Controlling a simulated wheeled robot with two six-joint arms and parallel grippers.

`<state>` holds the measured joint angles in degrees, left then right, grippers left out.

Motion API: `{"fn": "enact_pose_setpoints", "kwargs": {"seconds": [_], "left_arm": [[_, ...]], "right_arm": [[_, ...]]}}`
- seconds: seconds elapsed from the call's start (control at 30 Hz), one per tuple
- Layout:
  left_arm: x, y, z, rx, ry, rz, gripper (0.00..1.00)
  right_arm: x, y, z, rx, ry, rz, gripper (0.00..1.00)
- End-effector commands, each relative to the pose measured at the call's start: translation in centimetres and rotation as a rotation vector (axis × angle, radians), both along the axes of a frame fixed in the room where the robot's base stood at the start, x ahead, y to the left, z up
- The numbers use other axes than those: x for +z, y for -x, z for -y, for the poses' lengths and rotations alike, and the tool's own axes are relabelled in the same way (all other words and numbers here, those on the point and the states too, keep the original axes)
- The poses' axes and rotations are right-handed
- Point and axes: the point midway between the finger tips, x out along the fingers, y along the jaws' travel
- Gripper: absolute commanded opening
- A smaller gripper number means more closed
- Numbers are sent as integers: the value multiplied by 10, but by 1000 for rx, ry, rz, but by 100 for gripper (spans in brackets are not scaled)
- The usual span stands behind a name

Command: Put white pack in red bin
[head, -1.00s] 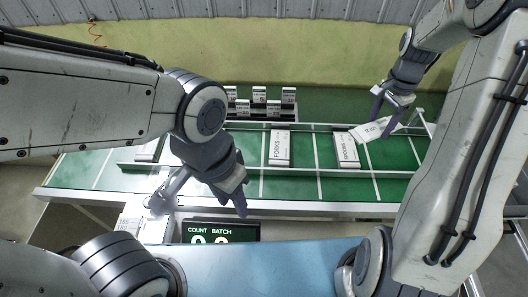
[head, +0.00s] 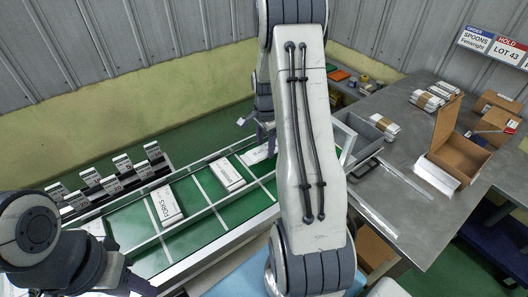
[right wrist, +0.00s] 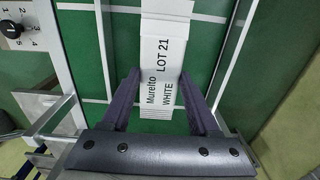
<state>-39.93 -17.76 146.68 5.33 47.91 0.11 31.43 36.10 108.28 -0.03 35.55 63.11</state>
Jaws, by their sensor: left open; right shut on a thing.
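The white pack (right wrist: 160,60), labelled "Murelto LOT 21 WHITE", is between the fingers of my right gripper (right wrist: 161,100) in the right wrist view. The gripper is shut on it, over the green conveyor. In the head view part of the white pack (head: 257,154) shows beside my right arm, which hides much of that gripper. My left gripper (head: 128,282) is low at the left edge of the conveyor, open and with no pack seen in it. I see no red bin in these frames.
On the green conveyor (head: 200,190) lie a FORKS pack (head: 167,206) and another white pack (head: 227,175). Small labelled boxes (head: 122,165) stand behind. A metal table (head: 400,185) at right holds a grey bin (head: 362,140), bundles (head: 428,100) and an open carton (head: 455,145).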

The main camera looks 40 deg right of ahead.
Motion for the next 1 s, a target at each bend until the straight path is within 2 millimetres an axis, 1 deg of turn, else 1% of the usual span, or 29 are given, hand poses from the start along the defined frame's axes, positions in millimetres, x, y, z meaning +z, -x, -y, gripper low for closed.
{"fn": "enact_pose_setpoints", "kwargs": {"seconds": [0.2, 0.27, 0.67, 0.7, 0.73, 0.77, 1.0], "left_arm": [[9, 0, 0, 1, 0, 0, 43], [10, 0, 0, 1, 0, 0, 43], [6, 0, 0, 0, 0, 0, 43], [7, 0, 0, 0, 0, 0, 43], [7, 0, 0, 0, 0, 0, 43], [7, 0, 0, 0, 0, 0, 43], [8, 0, 0, 0, 0, 0, 43]], "right_arm": [[-29, 1, -1, 1, -2, -5, 1], [-35, 1, -1, 1, -2, -3, 1], [-42, 1, 0, 1, 0, -1, 1], [-40, 0, 0, 1, 0, -1, 76], [-40, 0, 0, 1, 0, -1, 88], [-40, 0, 0, 1, 0, -1, 91], [-40, 1, 0, 1, 0, -1, 91]]}}
